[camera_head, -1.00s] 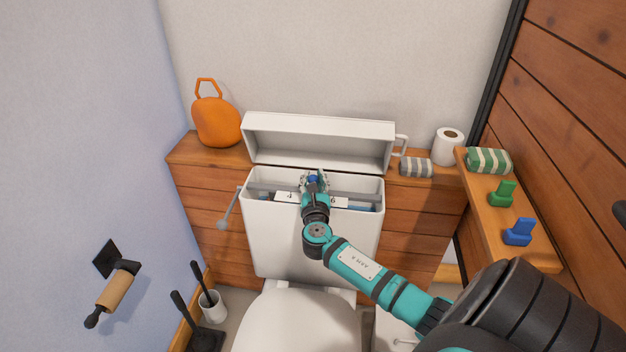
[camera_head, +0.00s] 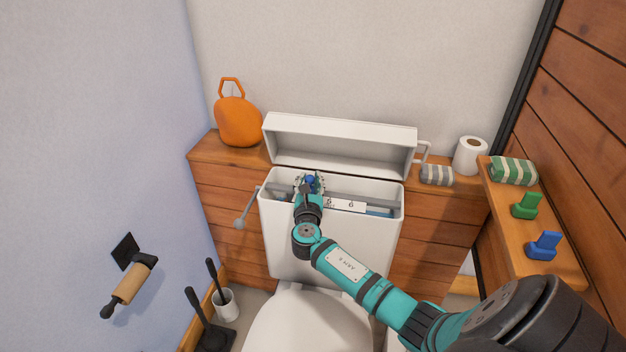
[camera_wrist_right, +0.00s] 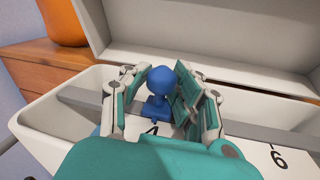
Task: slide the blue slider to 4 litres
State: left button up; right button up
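The blue slider (camera_head: 310,180) is a small round-headed knob on a grey bar inside the open toilet cistern (camera_head: 330,245). In the right wrist view the blue slider (camera_wrist_right: 162,82) stands upright, directly behind the white label with the 4 (camera_wrist_right: 153,130). My right gripper (camera_wrist_right: 163,75) has its fingers on both sides of the knob and appears shut on it. In the head view my right gripper (camera_head: 309,182) reaches down into the left half of the cistern. Labels 5 and 6 (camera_head: 345,204) show to its right. My left gripper is out of view.
The cistern lid (camera_head: 340,145) stands behind the opening on the wooden ledge. A side shelf holds green (camera_head: 526,205) and blue (camera_head: 543,245) objects.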

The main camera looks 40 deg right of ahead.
jog(key=o, duration=0.4)
jog(key=shift+r, duration=0.15)
jog(key=shift+o, duration=0.2)
jog(key=shift+d, duration=0.1)
jog(key=v, duration=1.2)
